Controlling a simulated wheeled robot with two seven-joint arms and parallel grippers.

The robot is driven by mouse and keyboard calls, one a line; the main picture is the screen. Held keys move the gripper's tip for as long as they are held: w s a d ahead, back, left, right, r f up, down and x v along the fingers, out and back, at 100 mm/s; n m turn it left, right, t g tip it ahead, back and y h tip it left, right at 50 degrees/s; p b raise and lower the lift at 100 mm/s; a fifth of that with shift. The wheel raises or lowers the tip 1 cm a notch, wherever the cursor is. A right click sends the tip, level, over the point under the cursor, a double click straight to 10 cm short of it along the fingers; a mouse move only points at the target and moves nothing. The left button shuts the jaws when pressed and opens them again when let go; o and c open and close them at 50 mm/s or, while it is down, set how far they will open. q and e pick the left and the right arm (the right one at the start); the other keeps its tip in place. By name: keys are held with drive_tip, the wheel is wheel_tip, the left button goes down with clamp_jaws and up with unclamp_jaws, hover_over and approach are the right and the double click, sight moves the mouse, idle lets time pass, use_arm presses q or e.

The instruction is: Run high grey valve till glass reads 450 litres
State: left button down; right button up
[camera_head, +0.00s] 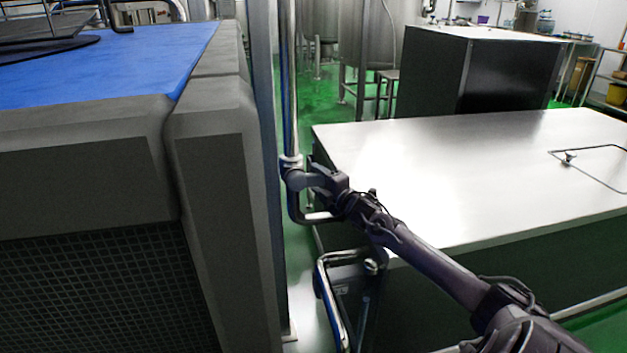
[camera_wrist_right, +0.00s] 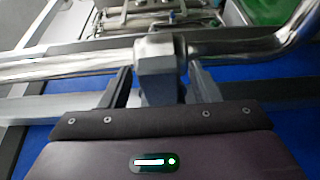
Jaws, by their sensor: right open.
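In the head view a shiny upright pipe (camera_head: 289,90) has a fitting (camera_head: 290,162) where my right gripper (camera_head: 298,177) is, partly hidden by it. In the right wrist view a grey block-shaped valve part (camera_wrist_right: 159,66) sits on the chrome pipe (camera_wrist_right: 75,66). My right gripper (camera_wrist_right: 160,85) is open, with one dark finger on each side of the grey part. I cannot tell whether either finger touches it. No glass with a litre reading can be made out. My left gripper is not in view.
A large grey housing (camera_head: 215,150) with a blue top (camera_head: 150,60) stands close on the left. A steel table (camera_head: 450,165) fills the right. A bent chrome tube (camera_head: 330,300) stands below my right arm. Tanks (camera_head: 375,35) and a dark cabinet (camera_head: 510,75) stand behind.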

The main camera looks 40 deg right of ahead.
drive_tip(key=shift+w+d, duration=0.15)
drive_tip(key=shift+w, duration=1.15)
drive_tip(key=shift+c, duration=0.3)
clamp_jaws()
